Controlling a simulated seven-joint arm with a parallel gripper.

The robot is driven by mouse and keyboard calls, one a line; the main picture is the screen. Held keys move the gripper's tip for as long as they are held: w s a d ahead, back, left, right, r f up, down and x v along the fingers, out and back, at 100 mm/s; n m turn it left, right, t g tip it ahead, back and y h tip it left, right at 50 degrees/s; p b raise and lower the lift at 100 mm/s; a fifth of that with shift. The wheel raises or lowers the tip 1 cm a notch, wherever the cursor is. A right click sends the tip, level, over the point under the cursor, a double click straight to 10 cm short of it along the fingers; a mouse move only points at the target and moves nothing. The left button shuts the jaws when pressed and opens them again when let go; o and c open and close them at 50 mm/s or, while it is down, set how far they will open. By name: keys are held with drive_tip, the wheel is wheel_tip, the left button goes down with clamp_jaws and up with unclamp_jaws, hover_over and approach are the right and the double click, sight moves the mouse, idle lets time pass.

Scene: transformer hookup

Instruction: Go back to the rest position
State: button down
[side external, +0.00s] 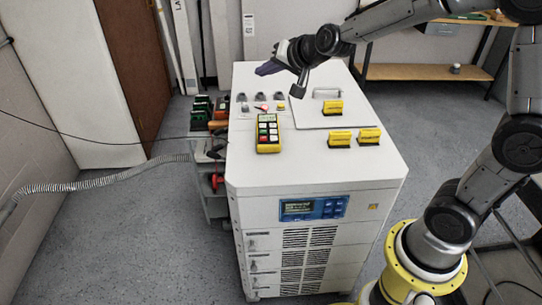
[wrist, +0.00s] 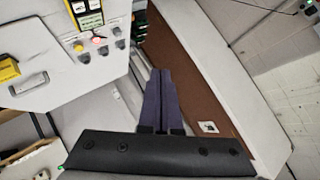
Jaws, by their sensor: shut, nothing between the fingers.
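My gripper (side external: 268,69) is above the far left part of the white cabinet's top (side external: 230,160) in the side view. Its two dark purple fingers are together and hold nothing. In the wrist view the closed fingers (wrist: 157,98) point toward the brown door panel, beside the cabinet's edge. The gripper is apart from the controls on the cabinet top. How high it is above the top is hard to judge.
On the cabinet top are a yellow remote (side external: 268,133), knobs with a lit red button (side external: 262,107), yellow blocks (side external: 340,138) and a metal handle (side external: 327,92). A cart with tools (side external: 212,150) stands left. A wooden shelf (side external: 425,72) is at the back right.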

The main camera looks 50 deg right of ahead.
drive_tip(key=s+a+r+n+y, duration=0.1)
drive_tip(key=s+a+r+n, duration=0.15)
drive_tip(key=s, duration=0.65)
drive_tip(key=s+a+r+n+y, duration=0.1)
drive_tip(key=s+a+r+n, duration=0.2)
drive_tip(key=s, duration=0.6)
drive_tip(key=s+d+f+n+g+h, duration=0.1)
drive_tip(key=s+f+n+g, duration=0.3)
drive_tip(key=s, duration=1)
wheel_tip(320, 180, down, 4)
drive_tip(key=shift+s+d+r+g, duration=0.15)
drive_tip(key=shift+d+g, duration=0.3)
drive_tip(key=shift+g, duration=0.45)
